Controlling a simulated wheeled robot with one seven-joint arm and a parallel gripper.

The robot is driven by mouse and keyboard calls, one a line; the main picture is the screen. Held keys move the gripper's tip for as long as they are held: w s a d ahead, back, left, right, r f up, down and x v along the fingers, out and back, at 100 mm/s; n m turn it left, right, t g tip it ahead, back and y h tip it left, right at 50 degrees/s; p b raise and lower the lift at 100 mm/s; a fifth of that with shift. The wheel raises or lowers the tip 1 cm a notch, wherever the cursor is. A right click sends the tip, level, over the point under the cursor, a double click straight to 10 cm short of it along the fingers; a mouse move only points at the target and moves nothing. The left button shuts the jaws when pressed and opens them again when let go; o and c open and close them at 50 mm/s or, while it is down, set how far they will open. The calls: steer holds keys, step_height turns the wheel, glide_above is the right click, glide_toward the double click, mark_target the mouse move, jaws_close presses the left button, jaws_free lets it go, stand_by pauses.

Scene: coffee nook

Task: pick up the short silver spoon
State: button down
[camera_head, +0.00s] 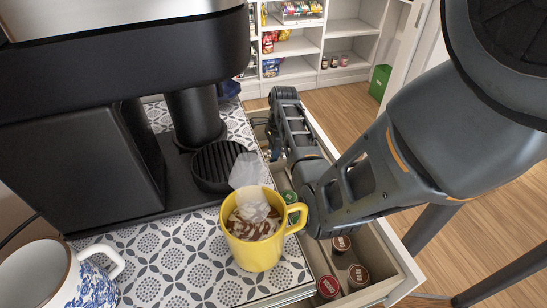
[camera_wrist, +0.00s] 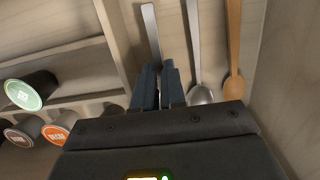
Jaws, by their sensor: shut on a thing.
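The short silver spoon (camera_wrist: 150,28) lies in the drawer in the wrist view, its flat handle pointing up the picture. My gripper (camera_wrist: 159,84) is shut on it, with the two fingers close together around the handle. The spoon's lower part is hidden behind my fingers and gripper body. In the head view my arm reaches down into the open drawer, and the spoon cannot be made out there.
A longer silver spoon (camera_wrist: 193,40) and a wooden spoon (camera_wrist: 234,45) lie close to the right. Coffee pods (camera_wrist: 30,91) sit beyond a divider at left. A yellow mug (camera_head: 255,248) stands at the counter edge beside my arm, near a coffee machine (camera_head: 80,165).

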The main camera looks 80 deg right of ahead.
step_height(320, 180, up, 16)
steer(key=p, duration=0.5)
steer(key=shift+r, duration=0.2)
stand_by(0.4)
